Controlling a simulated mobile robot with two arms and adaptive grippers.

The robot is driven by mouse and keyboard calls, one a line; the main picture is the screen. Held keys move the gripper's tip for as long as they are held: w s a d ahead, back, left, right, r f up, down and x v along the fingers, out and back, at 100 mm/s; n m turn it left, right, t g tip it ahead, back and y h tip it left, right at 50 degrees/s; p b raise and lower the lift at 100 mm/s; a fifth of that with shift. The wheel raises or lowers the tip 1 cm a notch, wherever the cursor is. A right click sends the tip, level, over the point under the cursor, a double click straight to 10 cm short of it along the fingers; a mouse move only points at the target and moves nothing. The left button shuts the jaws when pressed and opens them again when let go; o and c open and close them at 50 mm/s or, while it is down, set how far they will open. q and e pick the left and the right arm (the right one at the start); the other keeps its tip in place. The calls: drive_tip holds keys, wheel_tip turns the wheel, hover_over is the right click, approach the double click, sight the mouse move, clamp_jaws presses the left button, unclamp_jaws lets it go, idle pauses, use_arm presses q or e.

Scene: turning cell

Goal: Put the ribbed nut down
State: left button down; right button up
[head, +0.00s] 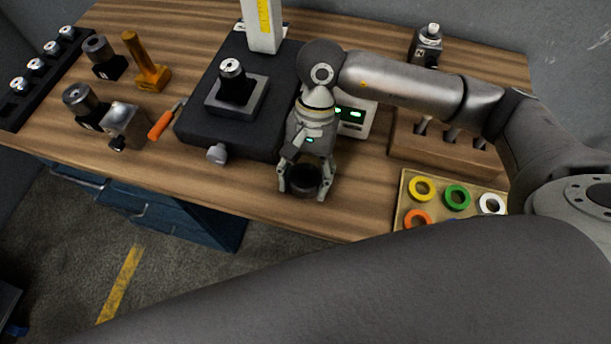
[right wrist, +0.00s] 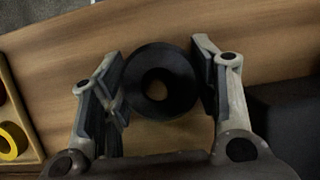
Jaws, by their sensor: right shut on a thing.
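The ribbed nut is a black ring with a round hole, seen between the fingers of my right gripper in the head view (head: 304,182) and in the right wrist view (right wrist: 181,82). My right gripper (head: 306,193) is shut on it, with one finger on each side. It is over the front part of the wooden table (head: 250,195), pointing down. I cannot tell whether the nut touches the wood. The ribs are too dark to make out. My left gripper is not in view.
A black plate (head: 200,125) with a holder stands left of the gripper. A tray (head: 403,196) of coloured rings and a wooden block (head: 410,146) are to the right. An orange-handled tool (head: 161,125) lies left. The table's front edge is close; bare wood surrounds the gripper.

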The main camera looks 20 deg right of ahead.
drive_tip(key=shift+s+f+b, duration=0.2)
drive_tip(key=shift+f+b, duration=0.1)
drive_tip(key=shift+f, duration=0.3)
drive_tip(key=o, duration=1.1)
drive_tip(key=shift+w, duration=0.15)
drive_tip(key=shift+r, duration=0.2)
drive_tip(key=shift+w+r+p, duration=0.1)
drive_tip(key=shift+r+p, duration=0.3)
drive_tip(key=shift+p, duration=0.35)
drive_tip(key=shift+r+p, duration=0.35)
drive_tip(key=shift+p, duration=0.15)
drive_tip(key=shift+w+d+r+b, duration=0.2)
drive_tip(key=shift+w+r+b, duration=0.25)
drive_tip(key=shift+b, duration=0.3)
drive_tip(key=b+v, duration=0.2)
drive_tip(key=v, duration=0.8)
drive_tip(key=shift+r, duration=0.2)
